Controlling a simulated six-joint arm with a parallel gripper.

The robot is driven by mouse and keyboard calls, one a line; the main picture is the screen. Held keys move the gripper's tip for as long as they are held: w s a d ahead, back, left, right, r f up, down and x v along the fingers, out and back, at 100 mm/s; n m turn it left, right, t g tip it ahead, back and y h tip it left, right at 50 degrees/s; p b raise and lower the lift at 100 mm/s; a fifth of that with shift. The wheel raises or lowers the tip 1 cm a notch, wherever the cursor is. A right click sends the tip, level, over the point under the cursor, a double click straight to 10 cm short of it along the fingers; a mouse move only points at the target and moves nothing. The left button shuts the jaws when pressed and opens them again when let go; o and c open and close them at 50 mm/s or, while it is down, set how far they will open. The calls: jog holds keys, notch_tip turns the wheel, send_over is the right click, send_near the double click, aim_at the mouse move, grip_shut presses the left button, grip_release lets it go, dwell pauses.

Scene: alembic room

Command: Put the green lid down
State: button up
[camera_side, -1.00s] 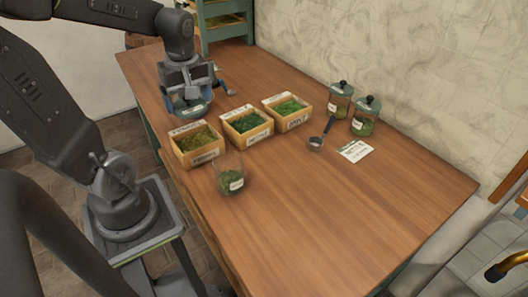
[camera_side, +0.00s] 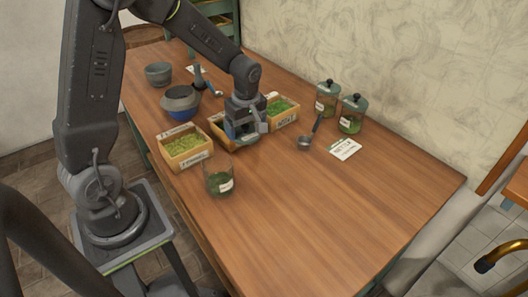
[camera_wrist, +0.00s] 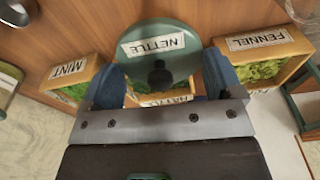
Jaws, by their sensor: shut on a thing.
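The green lid (camera_wrist: 150,42) is round with a black knob and a label reading NETTLE. My gripper (camera_wrist: 160,80) is shut on it, its blue fingers on either side of the knob. In the side view my gripper (camera_side: 240,132) is above the middle herb box (camera_side: 216,122), hiding most of it; the lid is hard to make out there. An open glass jar (camera_side: 219,182) with dark green herb and a white label stands in front of the boxes, with no lid on it.
The FENNEL box (camera_side: 186,149) is left and the MINT box (camera_side: 284,113) right of my gripper. A blue-and-dark bowl (camera_side: 180,106) and grey pot (camera_side: 158,75) are behind. The front right table is clear.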

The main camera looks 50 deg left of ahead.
send_over(263, 160)
jog(key=f, duration=0.3)
jog(key=shift+d+f, duration=0.2)
jog(key=shift+d, duration=0.05)
jog(key=shift+f, duration=1.9)
jog(key=shift+f, duration=0.15)
jog(key=o, duration=0.7)
